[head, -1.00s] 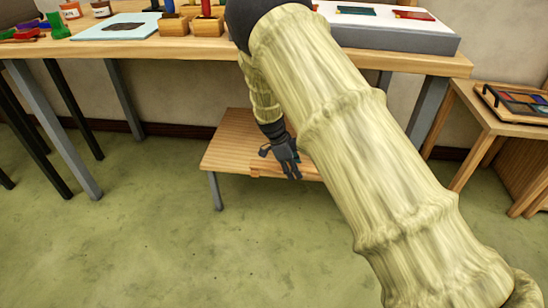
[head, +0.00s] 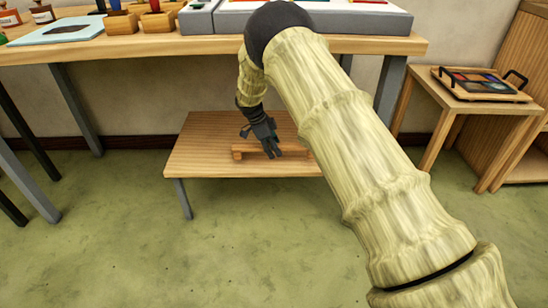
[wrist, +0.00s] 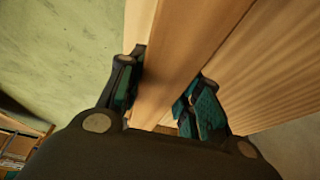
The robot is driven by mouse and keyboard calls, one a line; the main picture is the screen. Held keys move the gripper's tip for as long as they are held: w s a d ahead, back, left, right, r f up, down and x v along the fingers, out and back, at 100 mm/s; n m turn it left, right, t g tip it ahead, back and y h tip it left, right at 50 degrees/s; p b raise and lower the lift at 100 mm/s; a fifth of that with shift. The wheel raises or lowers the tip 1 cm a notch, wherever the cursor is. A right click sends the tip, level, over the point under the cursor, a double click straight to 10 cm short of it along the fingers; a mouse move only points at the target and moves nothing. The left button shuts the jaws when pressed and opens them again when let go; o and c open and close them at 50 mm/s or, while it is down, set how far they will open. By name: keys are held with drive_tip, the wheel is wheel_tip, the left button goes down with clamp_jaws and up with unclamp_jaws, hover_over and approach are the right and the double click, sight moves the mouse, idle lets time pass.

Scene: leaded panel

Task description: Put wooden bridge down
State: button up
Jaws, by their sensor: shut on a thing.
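The wooden bridge (head: 252,154) is a plain wooden bar with a block-like foot at its left end. It is at the top of the low wooden table (head: 205,140) in the head view. My gripper (head: 270,150) is shut on the bar from above, near its middle. In the wrist view the bridge (wrist: 190,45) runs between the two teal-padded fingers (wrist: 165,85). My arm hides part of the table's right side. I cannot tell whether the bridge's feet touch the tabletop.
The tall workbench (head: 130,45) stands above and behind the low table, with wooden blocks (head: 120,24) and a pale blue sheet (head: 60,32) on it. A side table (head: 470,105) with a tray (head: 482,84) is at right. The low table's left part is bare.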

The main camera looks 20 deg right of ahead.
drive_tip(key=shift+w+d, duration=0.5)
drive_tip(key=shift+w, duration=0.05)
drive_tip(key=shift+f, duration=0.2)
wheel_tip(320, 180, down, 3)
drive_tip(key=shift+f+b, duration=0.2)
drive_tip(key=shift+b, duration=0.95)
drive_tip(key=shift+r, duration=0.15)
drive_tip(key=o, duration=1.1)
